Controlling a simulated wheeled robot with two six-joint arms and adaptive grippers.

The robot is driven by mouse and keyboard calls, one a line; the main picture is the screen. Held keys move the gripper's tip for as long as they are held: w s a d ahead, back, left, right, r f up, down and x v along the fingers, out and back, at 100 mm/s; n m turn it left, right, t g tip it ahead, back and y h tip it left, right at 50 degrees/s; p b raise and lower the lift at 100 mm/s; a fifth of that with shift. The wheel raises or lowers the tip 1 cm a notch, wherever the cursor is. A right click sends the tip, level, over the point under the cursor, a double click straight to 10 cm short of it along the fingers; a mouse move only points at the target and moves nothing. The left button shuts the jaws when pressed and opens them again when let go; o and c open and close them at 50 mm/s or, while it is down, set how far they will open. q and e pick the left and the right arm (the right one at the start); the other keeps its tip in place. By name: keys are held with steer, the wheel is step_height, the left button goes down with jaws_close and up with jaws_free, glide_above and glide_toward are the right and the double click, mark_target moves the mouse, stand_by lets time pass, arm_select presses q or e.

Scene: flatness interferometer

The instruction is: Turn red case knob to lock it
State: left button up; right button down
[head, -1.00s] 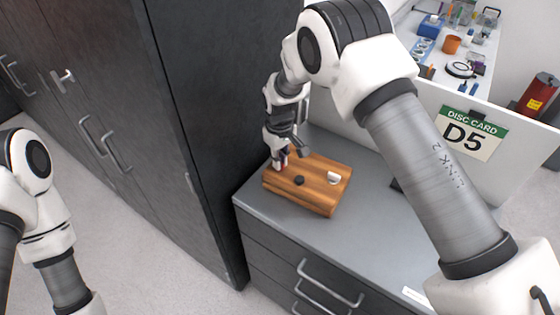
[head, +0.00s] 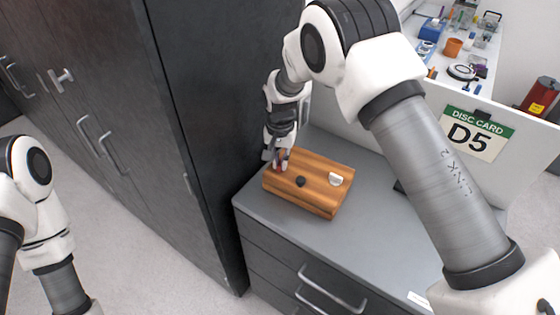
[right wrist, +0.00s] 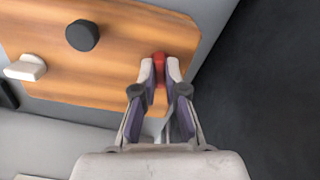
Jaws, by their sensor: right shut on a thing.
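The wooden case (head: 318,199) lies on the grey top of a drawer cabinet. A red knob (right wrist: 159,60) sits near the case's edge, partly hidden between my fingers. My right gripper (right wrist: 160,72) is shut on it from above; in the head view the right gripper (head: 277,162) is at the case's left end. A black knob (head: 300,181) and a white knob (head: 336,179) also stand on the case, and both show in the right wrist view. My left arm shows at the left edge of the head view, with its gripper out of frame.
A tall dark cabinet (head: 195,120) stands close to the left of the case and my right gripper. A white panel with a "DISC CARD D5" sign (head: 474,135) rises behind. The grey drawer top (head: 370,235) is clear in front of the case.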

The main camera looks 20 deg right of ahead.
steer(key=shift+m, duration=1.3)
steer(key=c, duration=1.2)
jaws_free()
steer(key=shift+d+f, duration=0.1)
steer(key=shift+d, duration=0.05)
step_height(320, 180, up, 12)
steer(key=shift+w+r, duration=0.1)
